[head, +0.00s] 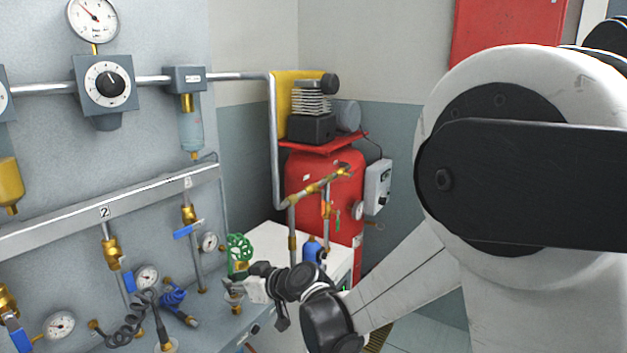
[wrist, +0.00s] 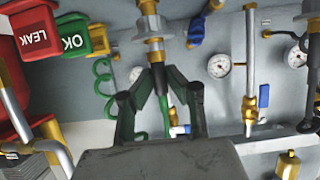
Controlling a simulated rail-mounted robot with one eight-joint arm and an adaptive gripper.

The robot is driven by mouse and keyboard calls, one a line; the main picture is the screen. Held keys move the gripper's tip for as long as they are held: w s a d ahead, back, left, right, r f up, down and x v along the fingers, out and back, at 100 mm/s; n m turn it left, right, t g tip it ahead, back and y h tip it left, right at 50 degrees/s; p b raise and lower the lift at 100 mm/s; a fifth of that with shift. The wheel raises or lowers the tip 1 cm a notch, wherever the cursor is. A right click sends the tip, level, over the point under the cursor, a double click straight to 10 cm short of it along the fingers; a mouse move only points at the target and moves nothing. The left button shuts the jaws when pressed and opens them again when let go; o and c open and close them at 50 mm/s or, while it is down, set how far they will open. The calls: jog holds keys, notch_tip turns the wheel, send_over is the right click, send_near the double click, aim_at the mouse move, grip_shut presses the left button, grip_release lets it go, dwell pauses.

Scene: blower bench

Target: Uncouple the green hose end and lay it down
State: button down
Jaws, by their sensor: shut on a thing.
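My gripper (wrist: 157,80) is shut on the green hose end (wrist: 163,103), whose green tube shows between the fingers in the wrist view. The fingertips are close beside a flanged metal and brass fitting (wrist: 152,48). I cannot tell whether the hose end is still locked in it. The green hose coil (wrist: 103,82) hangs beside the fingers. In the head view my gripper (head: 250,286) is at the same fitting (head: 234,294), low before the panel, and the green coil (head: 239,246) shows just behind. My gripper and wrist hide the hose end there.
A red LEAK bin (wrist: 35,32) and a green OK bin (wrist: 74,36) stand close by. A dark coiled hose (head: 126,330) and a blue coil (head: 172,295) are to the left. Gauges and brass valves line the panel. A red tank (head: 312,183) stands behind.

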jog(key=shift+r, duration=0.6)
dwell(0.3)
jog(key=shift+r+p, duration=1.25)
jog(key=shift+r, duration=0.5)
